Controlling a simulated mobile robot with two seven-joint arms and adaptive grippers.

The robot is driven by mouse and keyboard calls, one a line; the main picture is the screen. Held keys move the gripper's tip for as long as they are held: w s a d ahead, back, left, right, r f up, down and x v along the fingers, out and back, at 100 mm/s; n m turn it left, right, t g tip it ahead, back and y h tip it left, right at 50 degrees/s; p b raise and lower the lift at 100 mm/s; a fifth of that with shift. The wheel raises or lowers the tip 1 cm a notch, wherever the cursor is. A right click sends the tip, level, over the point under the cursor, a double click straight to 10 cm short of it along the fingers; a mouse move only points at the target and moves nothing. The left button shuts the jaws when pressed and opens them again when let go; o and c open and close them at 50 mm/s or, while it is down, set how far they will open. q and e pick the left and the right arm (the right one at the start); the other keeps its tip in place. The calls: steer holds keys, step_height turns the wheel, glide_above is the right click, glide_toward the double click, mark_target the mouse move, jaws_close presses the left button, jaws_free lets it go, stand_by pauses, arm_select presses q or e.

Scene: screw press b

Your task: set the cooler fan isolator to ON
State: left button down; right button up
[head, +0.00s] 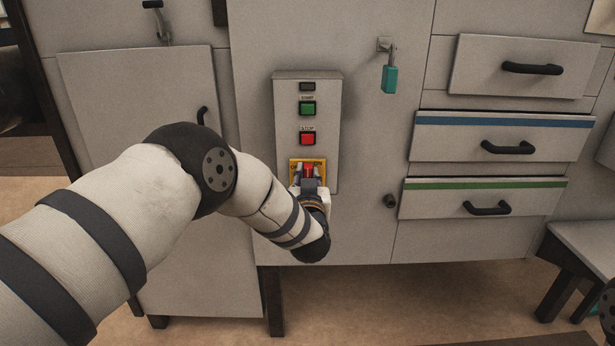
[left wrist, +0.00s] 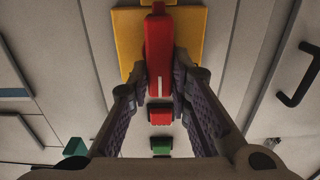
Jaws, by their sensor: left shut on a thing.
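The cooler fan isolator is a red handle (head: 308,170) on a yellow plate (head: 294,164) at the bottom of the grey control box. In the left wrist view the red handle (left wrist: 158,50) lies nearly in line with the column of buttons, its white mark at the end towards them. The yellow plate (left wrist: 128,35) shows behind it. My left gripper (head: 309,182) is at the handle, its fingers shut on it from both sides. Lettering on the plate is partly hidden and too small to read surely.
Above the isolator, the control box (head: 325,140) carries a red stop button (head: 307,138) and a green start button (head: 308,108). Drawers with dark handles (head: 508,147) are at the right, and a cabinet door (head: 140,100) is at the left.

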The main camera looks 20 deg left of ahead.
arm_select(q)
steer(key=c, duration=1.5)
jaws_free()
steer(key=v, duration=1.2)
